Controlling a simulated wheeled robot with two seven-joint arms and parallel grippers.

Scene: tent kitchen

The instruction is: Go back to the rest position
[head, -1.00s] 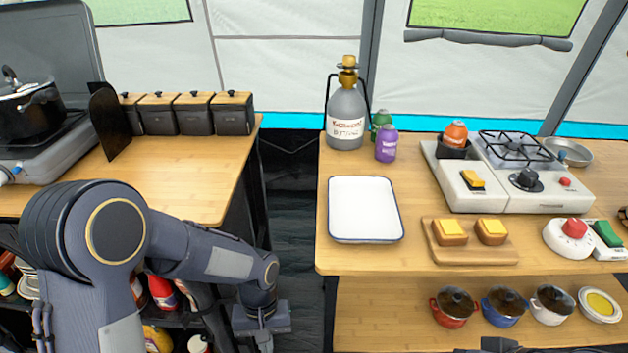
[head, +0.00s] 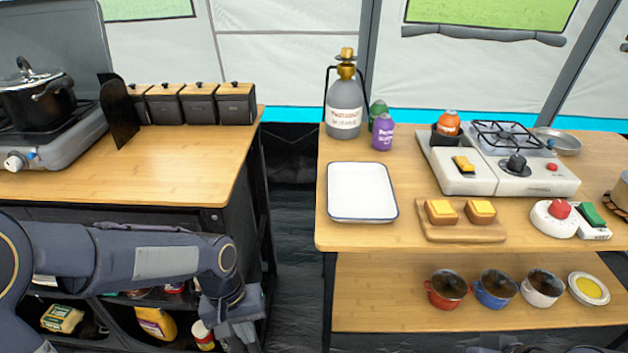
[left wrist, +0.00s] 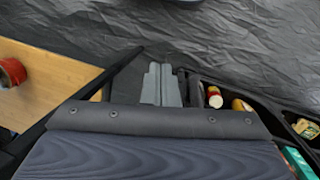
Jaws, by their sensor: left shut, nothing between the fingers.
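My left arm comes in from the left in the head view, in front of the left counter. My left gripper (head: 238,335) hangs low beside the shelves, near the bottom edge of the picture. In the left wrist view its two grey fingers (left wrist: 161,84) are together, with nothing between them, above the dark floor. Only a small dark part of my body shows at the bottom edge on the right of the head view. My right gripper cannot be made out.
The left counter (head: 190,170) carries a pot (head: 38,100) on a stove. Its shelves below hold food packets and bottles. The right table (head: 345,234) carries a white tray (head: 362,192), a bread board (head: 460,232) and a stove (head: 520,180). Dark floor (head: 295,240) lies free between them.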

